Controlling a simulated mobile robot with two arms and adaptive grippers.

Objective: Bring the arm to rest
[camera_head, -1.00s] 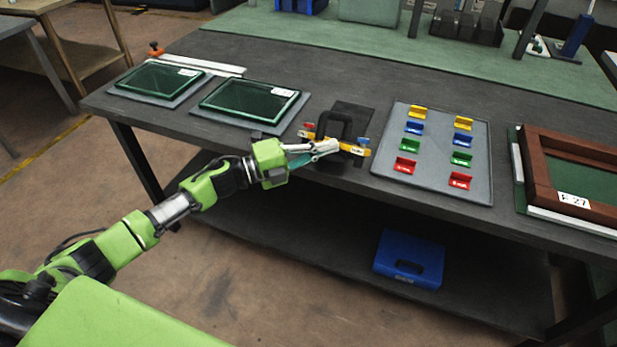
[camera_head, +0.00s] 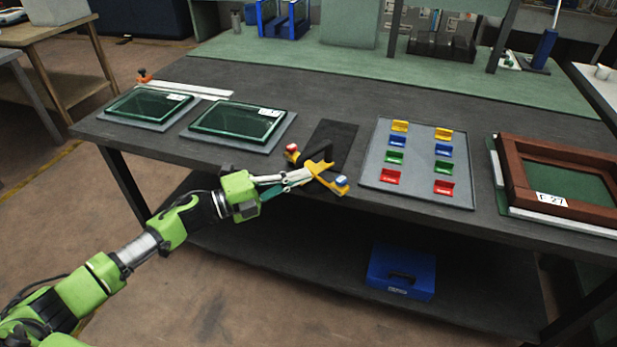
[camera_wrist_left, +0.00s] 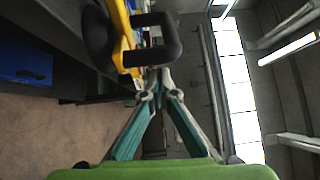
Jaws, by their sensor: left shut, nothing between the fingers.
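My left gripper (camera_head: 308,173) reaches in from the left to the table's front edge, its fingers together and holding nothing. In the left wrist view its fingertips (camera_wrist_left: 158,82) meet just short of a yellow tool (camera_wrist_left: 122,35) with a black loop handle (camera_wrist_left: 160,42). My right gripper is out of view.
A black pad (camera_head: 333,140) lies behind the tool. A grey tray (camera_head: 420,176) with several coloured clips is to the right, then a brown frame (camera_head: 520,198). Two dark green glass panels (camera_head: 236,122) lie to the left. A blue case (camera_head: 402,272) is on the shelf below.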

